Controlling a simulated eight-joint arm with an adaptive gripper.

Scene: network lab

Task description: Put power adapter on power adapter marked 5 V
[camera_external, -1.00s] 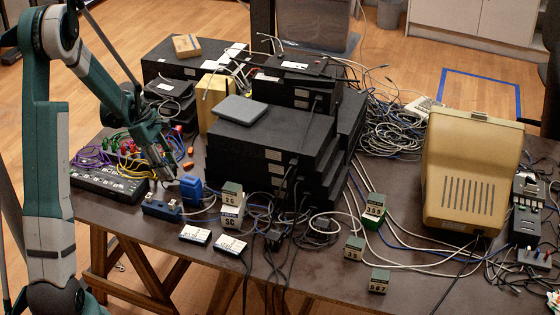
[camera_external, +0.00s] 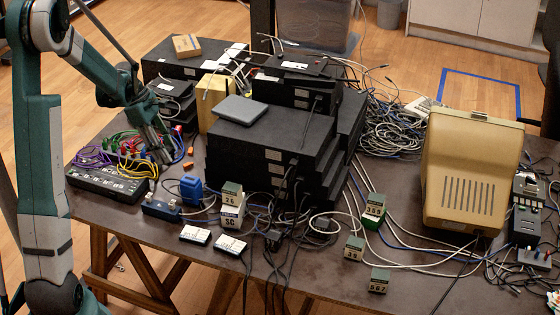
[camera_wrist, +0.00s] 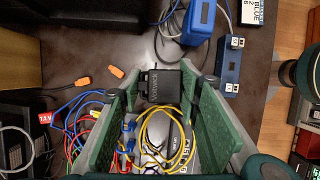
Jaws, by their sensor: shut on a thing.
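The adapter is hard to make out in the external view.
The black cable box (camera_external: 105,182) carries coloured leads. A blue block (camera_external: 191,189) and a blue connector unit (camera_external: 161,208) stand right of my gripper. Orange plugs (camera_wrist: 117,72) lie nearby. Stacked black units (camera_external: 265,150) fill the middle. Cables and small labelled blocks (camera_external: 232,206) crowd the front.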

